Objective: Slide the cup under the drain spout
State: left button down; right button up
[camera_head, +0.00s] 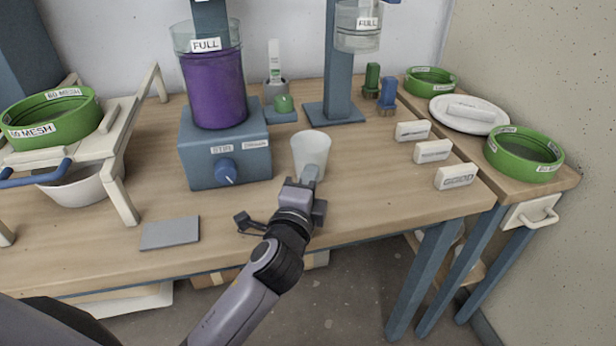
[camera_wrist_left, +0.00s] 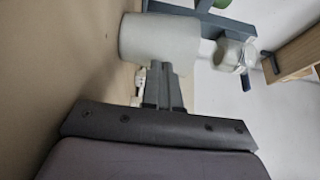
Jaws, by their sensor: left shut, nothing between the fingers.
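A translucent whitish cup (camera_head: 311,150) stands upright on the wooden table, right of the blue stirrer base. My left gripper (camera_head: 309,176) is shut and empty, its fingertips at the near side of the cup; I cannot tell whether they touch it. In the left wrist view the cup (camera_wrist_left: 160,38) is just beyond the shut fingers (camera_wrist_left: 163,75). A clear vessel labelled FULL (camera_head: 358,38) is mounted on a blue post, behind and to the right of the cup. I cannot make out a drain spout for certain. My right gripper is not in view.
A container of purple liquid (camera_head: 214,90) sits on the blue stirrer base (camera_head: 225,150), left of the cup. Labelled white blocks (camera_head: 433,151) stand to the right. A grey tile (camera_head: 170,233) lies near the front edge. Table between the cup and the post foot (camera_head: 335,112) is mostly clear.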

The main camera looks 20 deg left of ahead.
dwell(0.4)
pick_arm(q)
jog(key=shift+w+a+r, duration=0.1)
jog(key=shift+w+a, duration=0.05)
jog(key=shift+a, duration=0.05)
jog(key=w+a+p, duration=0.1)
jog(key=w+a, duration=0.3)
jog(key=shift+a+p, duration=0.35)
jog(key=shift+s, duration=0.1)
